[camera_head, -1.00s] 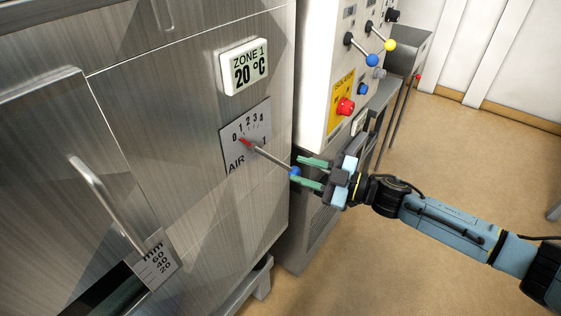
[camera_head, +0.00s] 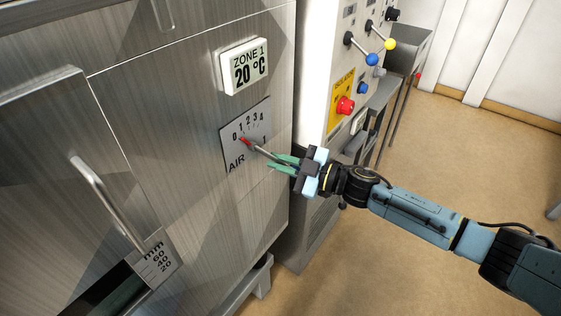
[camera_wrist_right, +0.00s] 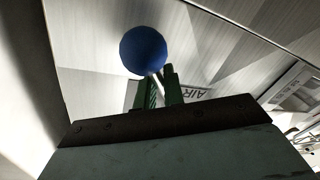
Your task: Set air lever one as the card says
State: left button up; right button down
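The air lever (camera_head: 261,152) is a thin metal rod on a grey plate (camera_head: 233,158) marked AIR 1, with a scale from 0 to 4. Its red pointer (camera_head: 245,142) is at or near 0. My right gripper (camera_head: 270,161) has its green fingers close together on either side of the rod. The lever's blue ball knob (camera_wrist_right: 143,50) shows in the right wrist view, on the camera side of the fingers; in the head view the gripper hides it. My left gripper is in neither view. No card with a setting can be read.
A bar handle (camera_head: 108,205) and mm scale (camera_head: 158,262) are at left. A control panel with a red button (camera_head: 345,105) and ball levers (camera_head: 372,59) stands behind my right gripper.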

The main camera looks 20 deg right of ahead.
jog(key=shift+s+a+f+m+p, duration=0.25)
jog(key=shift+s+a+m+p, duration=0.2)
jog(key=shift+m+p, duration=0.5)
jog(key=shift+s+a+f+m+t, duration=0.15)
jog(key=shift+a+f+m+t, duration=0.15)
jog(key=shift+m, duration=0.45)
jog(key=c, duration=1.5)
grip_release()
jog(key=v, duration=1.3)
jog(key=shift+d+b, duration=0.2)
jog(key=shift+b, duration=0.1)
